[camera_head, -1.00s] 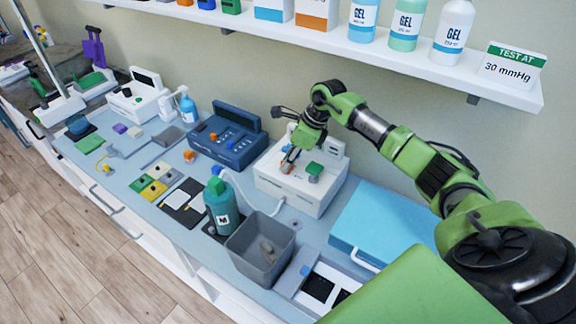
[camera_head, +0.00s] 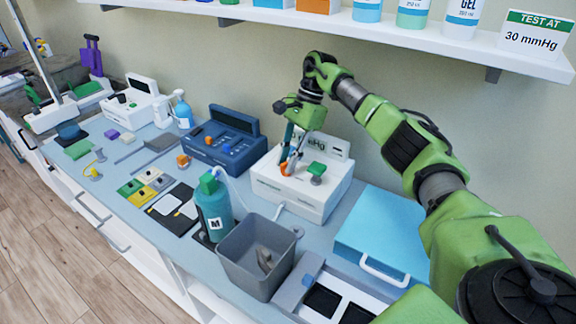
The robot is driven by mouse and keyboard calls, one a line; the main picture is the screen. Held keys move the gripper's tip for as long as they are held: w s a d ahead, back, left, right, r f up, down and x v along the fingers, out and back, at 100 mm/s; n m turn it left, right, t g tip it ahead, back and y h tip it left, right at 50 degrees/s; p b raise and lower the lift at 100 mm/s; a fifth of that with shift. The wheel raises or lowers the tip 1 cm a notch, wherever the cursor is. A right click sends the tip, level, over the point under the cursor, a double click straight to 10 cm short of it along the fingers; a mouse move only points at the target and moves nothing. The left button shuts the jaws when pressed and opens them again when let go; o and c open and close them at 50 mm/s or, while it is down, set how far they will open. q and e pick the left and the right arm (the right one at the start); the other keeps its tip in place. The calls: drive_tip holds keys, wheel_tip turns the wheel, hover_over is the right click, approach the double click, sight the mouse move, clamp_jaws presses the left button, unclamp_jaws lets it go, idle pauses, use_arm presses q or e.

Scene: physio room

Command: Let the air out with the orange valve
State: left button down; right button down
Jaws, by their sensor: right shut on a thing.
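The orange valve (camera_head: 284,169) is a small orange knob on the top of a white box-shaped unit (camera_head: 290,194) with a raised display at its back. My right gripper (camera_head: 289,165) points down over the unit, and its fingers are shut on the orange valve, hiding part of it. A green button or knob (camera_head: 317,168) stands on the same top, right of the valve. The display reads in mmHg, but my gripper hides its number. My left gripper is not in view.
A teal bottle marked M (camera_head: 213,212) and a grey bin (camera_head: 240,262) stand in front of the unit. A blue case (camera_head: 380,228) lies to the right. A dark blue unit (camera_head: 222,139) stands to the left. A shelf (camera_head: 410,35) holds gel bottles and a sign reading 30 mmHg (camera_head: 533,38).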

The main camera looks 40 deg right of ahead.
drive_tip(key=n+g+b, duration=0.1)
drive_tip(key=n, duration=0.2)
drive_tip(key=shift+w+n, duration=0.15)
drive_tip(key=shift+n, duration=0.15)
drive_tip(key=shift+h, duration=0.3)
drive_tip(key=c, duration=2.2)
unclamp_jaws()
